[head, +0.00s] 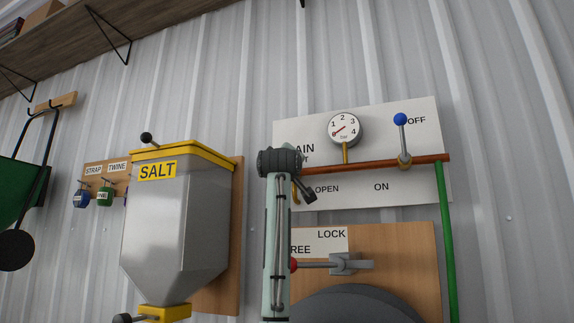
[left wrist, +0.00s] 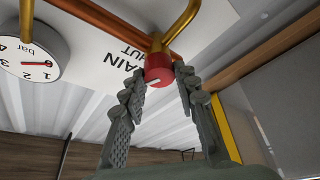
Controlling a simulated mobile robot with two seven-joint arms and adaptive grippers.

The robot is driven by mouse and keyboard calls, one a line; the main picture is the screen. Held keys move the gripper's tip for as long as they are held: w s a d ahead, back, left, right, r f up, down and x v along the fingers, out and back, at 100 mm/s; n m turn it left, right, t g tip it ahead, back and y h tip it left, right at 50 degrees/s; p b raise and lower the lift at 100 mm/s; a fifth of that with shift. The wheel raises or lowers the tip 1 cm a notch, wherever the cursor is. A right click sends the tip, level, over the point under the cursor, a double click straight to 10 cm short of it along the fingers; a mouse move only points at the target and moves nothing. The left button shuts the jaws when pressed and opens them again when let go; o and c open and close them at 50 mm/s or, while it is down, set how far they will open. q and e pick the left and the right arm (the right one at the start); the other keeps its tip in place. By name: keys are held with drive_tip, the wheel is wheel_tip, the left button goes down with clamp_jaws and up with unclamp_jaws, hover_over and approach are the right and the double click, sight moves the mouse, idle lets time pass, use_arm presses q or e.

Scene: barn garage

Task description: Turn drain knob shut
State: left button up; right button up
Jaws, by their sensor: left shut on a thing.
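The red drain knob (left wrist: 157,70) sits on the end of a brass pipe in the left wrist view. A pale pointer line shows on its lower face. The fingertips of my left gripper (left wrist: 160,73) lie on either side of the knob and are shut on it. The printed word ending in "HUT" is beside it, upside down. In the head view my pale green arm (head: 278,240) hides the knob and part of the lettering; the word "OPEN" (head: 327,189) shows to its right. My right gripper is not in view.
The white board (head: 290,130) carries a gauge (head: 345,130), a copper pipe (head: 430,159) and a blue-tipped lever (head: 402,138) standing up near "OFF". A salt hopper (head: 180,230) stands close left of my arm. A red-tipped lock latch (head: 335,264) is below.

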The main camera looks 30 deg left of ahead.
use_arm(q)
drive_tip(key=n+g, duration=0.2)
drive_tip(key=n, duration=0.3)
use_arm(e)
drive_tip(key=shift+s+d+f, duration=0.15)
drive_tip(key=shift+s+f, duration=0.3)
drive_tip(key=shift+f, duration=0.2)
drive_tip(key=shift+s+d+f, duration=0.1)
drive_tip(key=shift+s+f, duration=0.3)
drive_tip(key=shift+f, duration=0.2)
use_arm(q)
drive_tip(key=shift+r+n, duration=0.1)
drive_tip(key=shift+n, duration=0.4)
drive_tip(key=o, duration=1.2)
drive_tip(key=shift+c, duration=0.2)
drive_tip(key=shift+s+d, duration=0.1)
